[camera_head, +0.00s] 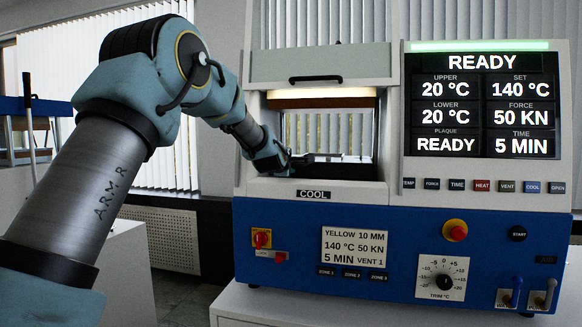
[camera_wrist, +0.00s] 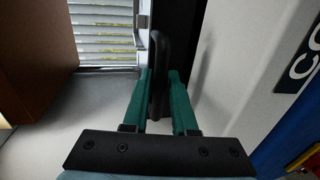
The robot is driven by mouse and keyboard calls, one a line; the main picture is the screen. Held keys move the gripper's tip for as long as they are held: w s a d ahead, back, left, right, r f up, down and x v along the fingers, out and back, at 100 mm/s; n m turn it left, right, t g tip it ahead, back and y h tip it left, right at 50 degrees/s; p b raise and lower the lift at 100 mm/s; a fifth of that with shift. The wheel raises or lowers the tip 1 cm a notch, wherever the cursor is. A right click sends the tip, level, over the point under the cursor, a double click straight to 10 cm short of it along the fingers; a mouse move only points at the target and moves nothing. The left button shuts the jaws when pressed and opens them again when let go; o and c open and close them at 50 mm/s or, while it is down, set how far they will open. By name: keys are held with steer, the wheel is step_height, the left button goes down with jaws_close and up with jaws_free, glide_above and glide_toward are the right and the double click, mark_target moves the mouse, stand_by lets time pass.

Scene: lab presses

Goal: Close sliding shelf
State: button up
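The press has an opening with a dark sliding shelf (camera_head: 326,158) at its floor, in the head view. My gripper (camera_head: 288,164) reaches in from the left at the front of the opening, beside the shelf. In the wrist view a black loop handle (camera_wrist: 160,50) stands between the two green fingers of my gripper (camera_wrist: 159,76).
A raised guard with a black handle (camera_head: 315,79) is above the opening. The control panel (camera_head: 480,100) reads READY. The blue base (camera_head: 400,240) carries knobs, a red button and levers. A brown block (camera_wrist: 40,50) is close at the left in the wrist view.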

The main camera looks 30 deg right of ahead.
steer(key=shift+r, duration=0.35)
steer(key=shift+s+a+b, duration=0.25)
steer(key=shift+s+b, duration=0.05)
steer(key=shift+b, duration=0.05)
steer(key=b+v, duration=0.3)
steer(key=v, duration=0.7)
steer(key=shift+f, duration=0.3)
steer(key=s+a+f+m+g+y, duration=0.1)
steer(key=a+f+m+g+y, duration=0.15)
steer(key=a+f, duration=0.75)
steer(key=a+f+m+g+y, duration=0.1)
steer(key=a+f+m+y, duration=0.45)
steer(key=a, duration=0.85)
steer(key=s+a+f+m+g+y+p, duration=0.1)
steer(key=s+a+f+g, duration=0.2)
steer(key=s+a+f, duration=0.3)
steer(key=s+a+f+m+g+y+p, duration=0.1)
steer(key=s+a+f+g, duration=0.2)
steer(key=s+a, duration=0.9)
steer(key=a+f, duration=0.3)
steer(key=shift+s+f+m, duration=0.25)
steer(key=shift+f+m, duration=0.05)
